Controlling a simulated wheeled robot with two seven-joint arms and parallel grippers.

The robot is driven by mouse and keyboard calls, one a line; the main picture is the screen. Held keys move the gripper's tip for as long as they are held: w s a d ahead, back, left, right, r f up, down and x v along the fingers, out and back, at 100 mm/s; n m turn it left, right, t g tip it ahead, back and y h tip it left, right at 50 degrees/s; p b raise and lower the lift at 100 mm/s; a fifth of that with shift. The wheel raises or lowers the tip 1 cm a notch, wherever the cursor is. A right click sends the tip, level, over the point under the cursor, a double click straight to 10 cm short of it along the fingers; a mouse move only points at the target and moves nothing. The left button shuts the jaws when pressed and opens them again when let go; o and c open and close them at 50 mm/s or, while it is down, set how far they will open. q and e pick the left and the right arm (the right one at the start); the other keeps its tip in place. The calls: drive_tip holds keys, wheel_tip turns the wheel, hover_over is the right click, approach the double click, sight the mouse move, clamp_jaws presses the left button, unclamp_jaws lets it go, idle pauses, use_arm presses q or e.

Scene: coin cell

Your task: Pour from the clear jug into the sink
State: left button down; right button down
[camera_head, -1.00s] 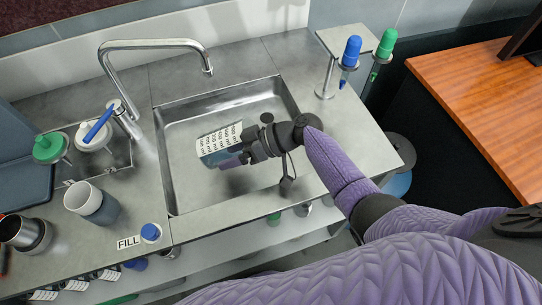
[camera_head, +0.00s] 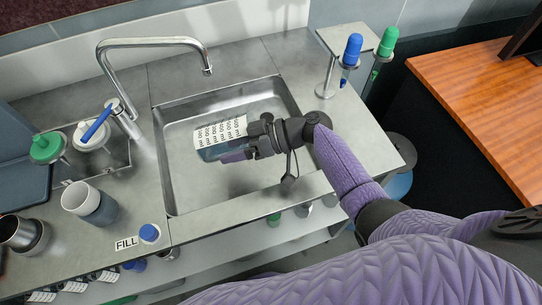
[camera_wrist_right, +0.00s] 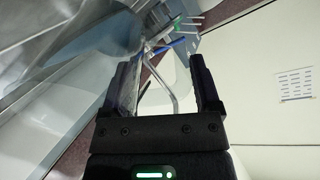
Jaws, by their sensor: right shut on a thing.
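The clear jug (camera_head: 222,136), with printed ml marks, lies tipped on its side above the sink (camera_head: 165,172). My right gripper (camera_head: 250,140) is shut on it, reaching in from the right. A bluish tint shows along the jug's lower side; I cannot make out any stream falling from it. In the right wrist view, my right gripper's fingers (camera_wrist_right: 165,85) stand apart, with clear, see-through material (camera_wrist_right: 75,85) at the left, probably the jug. My left gripper is not in view.
A tall faucet (camera_head: 150,42) stands at the sink's back left. A stand (camera_head: 330,75) holds blue- and green-capped tubes at the back right.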

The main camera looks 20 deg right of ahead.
drive_tip(key=shift+d, duration=0.2)
drive_tip(key=shift+s+d+y+b, duration=0.1)
drive_tip(key=shift+d+y+b, duration=0.2)
drive_tip(key=shift+b, duration=0.15)
drive_tip(key=shift+r, duration=0.1)
drive_tip(key=shift+s+d+r+y+b, duration=0.1)
drive_tip(key=shift+d+r+y+b, duration=0.1)
drive_tip(key=shift+d+y+b, duration=0.45)
drive_tip(key=shift+s+d+r+t+y+b, duration=0.1)
drive_tip(key=shift+d+r+t+y+b, duration=0.15)
drive_tip(key=shift+r+y+b, duration=0.25)
drive_tip(key=shift+s+d+r+t+y+b, duration=0.15)
drive_tip(key=shift+d+r+y+b, duration=0.1)
drive_tip(key=shift+r, duration=0.3)
idle(1.1)
drive_tip(key=shift+d+b, duration=0.15)
drive_tip(key=shift+b, duration=0.2)
